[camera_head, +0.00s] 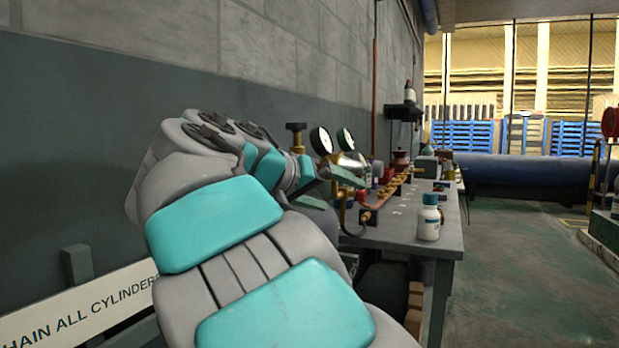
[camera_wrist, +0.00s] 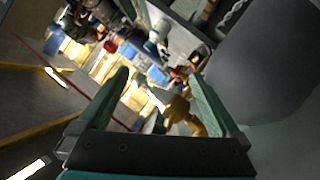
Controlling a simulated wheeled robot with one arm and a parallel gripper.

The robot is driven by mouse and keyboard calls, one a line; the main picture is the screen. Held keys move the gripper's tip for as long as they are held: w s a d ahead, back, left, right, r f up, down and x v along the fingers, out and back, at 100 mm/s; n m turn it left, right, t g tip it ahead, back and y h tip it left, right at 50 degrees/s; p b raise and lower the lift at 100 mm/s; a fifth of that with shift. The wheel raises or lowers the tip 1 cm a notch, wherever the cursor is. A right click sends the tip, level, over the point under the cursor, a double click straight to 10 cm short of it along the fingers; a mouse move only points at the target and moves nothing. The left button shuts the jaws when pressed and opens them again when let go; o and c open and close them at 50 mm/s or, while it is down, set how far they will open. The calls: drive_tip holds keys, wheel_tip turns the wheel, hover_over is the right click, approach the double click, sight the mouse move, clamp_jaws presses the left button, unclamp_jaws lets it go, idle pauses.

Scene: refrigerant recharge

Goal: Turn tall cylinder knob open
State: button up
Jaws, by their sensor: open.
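My gripper (camera_wrist: 160,80) is open, with its two green fingers spread apart in the wrist view. In the head view the gripper (camera_head: 328,181) shows at the end of my arm, near the gauges. A brass valve (camera_wrist: 178,108) shows between the fingers, nearer the right finger; I cannot tell whether they touch it. A large smooth grey rounded body (camera_wrist: 265,60), like a cylinder, fills the right of the wrist view. A black knob on a brass stem (camera_head: 296,129) stands upright just behind my wrist in the head view. The tall cylinder's body is mostly hidden by my arm there.
Two round gauges (camera_head: 321,141) stand beyond the gripper. A grey workbench (camera_head: 402,228) carries a white bottle (camera_head: 429,218) and several fittings. A wall runs close along the left, with a white sign (camera_head: 80,308) low down. The floor (camera_head: 520,265) to the right is clear.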

drive_tip(key=s+d+f+g, duration=0.2)
drive_tip(key=d+f, duration=0.4)
drive_tip(key=d, duration=0.1)
drive_tip(key=shift+s+d+f+n+g+y, duration=0.25)
drive_tip(key=shift+s+f+n+g+y, duration=0.05)
drive_tip(key=shift+f, duration=0.1)
